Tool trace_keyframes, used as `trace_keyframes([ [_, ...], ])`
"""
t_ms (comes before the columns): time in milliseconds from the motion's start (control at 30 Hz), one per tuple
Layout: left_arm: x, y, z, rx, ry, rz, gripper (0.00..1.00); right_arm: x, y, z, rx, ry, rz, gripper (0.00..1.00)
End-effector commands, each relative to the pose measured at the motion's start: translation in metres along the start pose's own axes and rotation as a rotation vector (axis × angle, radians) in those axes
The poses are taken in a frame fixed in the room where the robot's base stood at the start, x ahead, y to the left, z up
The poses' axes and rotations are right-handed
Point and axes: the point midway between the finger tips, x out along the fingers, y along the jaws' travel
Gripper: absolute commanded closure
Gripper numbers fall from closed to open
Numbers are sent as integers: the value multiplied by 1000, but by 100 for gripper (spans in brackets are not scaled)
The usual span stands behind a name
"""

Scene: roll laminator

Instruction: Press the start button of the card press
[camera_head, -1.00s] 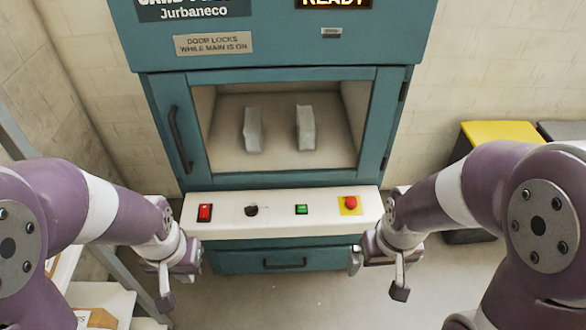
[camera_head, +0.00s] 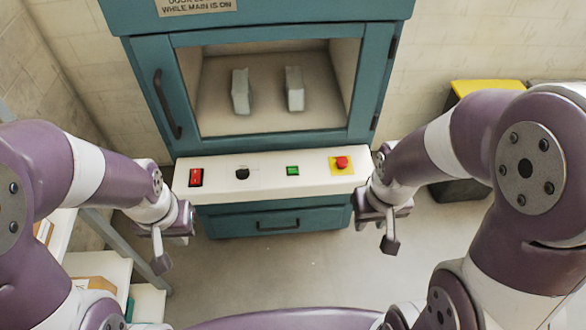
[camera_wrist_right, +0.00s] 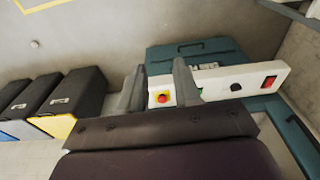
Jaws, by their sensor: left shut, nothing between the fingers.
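The teal card press (camera_head: 270,135) stands ahead with a white control panel (camera_head: 268,187) across its front. The panel carries a red rocker switch (camera_head: 196,177), a black knob (camera_head: 242,174), a green button (camera_head: 292,171) and a red mushroom button on a yellow plate (camera_head: 342,163). My left gripper (camera_head: 165,250) is shut and empty, in front of and below the panel's left end. My right gripper (camera_head: 384,228) is open and empty near the panel's right end. In the right wrist view its fingers (camera_wrist_right: 157,88) stand apart, and one partly hides the green button (camera_wrist_right: 200,90).
Two grey blocks (camera_head: 294,89) show behind the press's window. A drawer (camera_head: 278,222) is below the panel. A shelf (camera_head: 145,302) stands at the left. The floor before the press is clear.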

Motion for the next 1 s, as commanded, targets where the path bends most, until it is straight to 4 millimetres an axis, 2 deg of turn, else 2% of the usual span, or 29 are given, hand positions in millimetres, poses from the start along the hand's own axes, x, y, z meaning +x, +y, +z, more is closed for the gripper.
trace_keyframes([
  [33,0,0,0,0,0,0,100,0,0,0,0,0,0,85],
  [67,0,0,0,0,0,0,100,0,0,0,0,0,0,94],
  [100,0,0,0,0,0,0,100,0,0,0,0,0,0,100],
  [1000,0,0,0,0,0,0,100,0,0,0,0,0,0,100],
])
